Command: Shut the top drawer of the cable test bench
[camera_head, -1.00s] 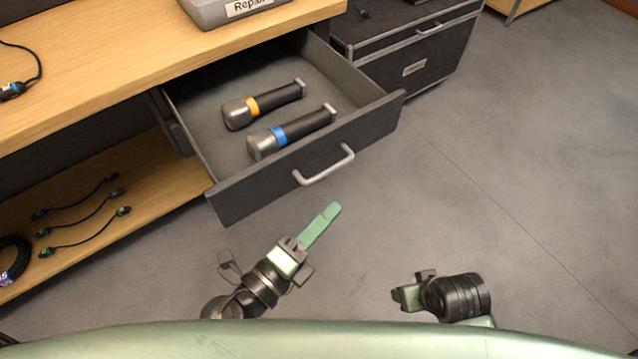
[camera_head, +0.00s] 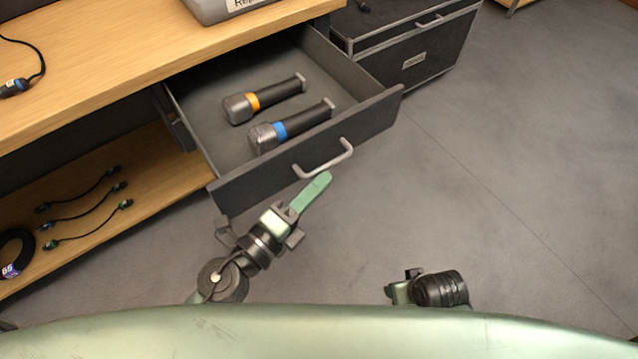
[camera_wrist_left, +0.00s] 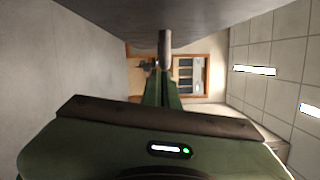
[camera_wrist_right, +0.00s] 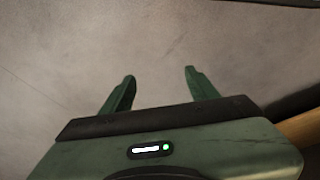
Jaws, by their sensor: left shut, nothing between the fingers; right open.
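The top drawer (camera_head: 240,187) of the wooden-topped cable test bench (camera_head: 120,75) is pulled well out. Its dark front carries a grey bar handle (camera_head: 325,165). Inside lie two microphones, one with an orange band (camera_head: 262,98) and one with a blue band (camera_head: 290,129). My left gripper (camera_head: 324,179) is shut and empty, its fingertips close to the drawer front just below the handle. The handle also shows in the left wrist view (camera_wrist_left: 165,48), just beyond the fingertips; I cannot tell whether they touch. My right gripper (camera_wrist_right: 158,78) is open and empty over bare floor.
A black case (camera_head: 425,60) with a handle stands right of the drawer. The bench's lower shelf (camera_head: 150,180) holds several short cables and a coil. A grey labelled box (camera_head: 215,8) sits on the bench top. The floor (camera_head: 480,210) to the right is clear.

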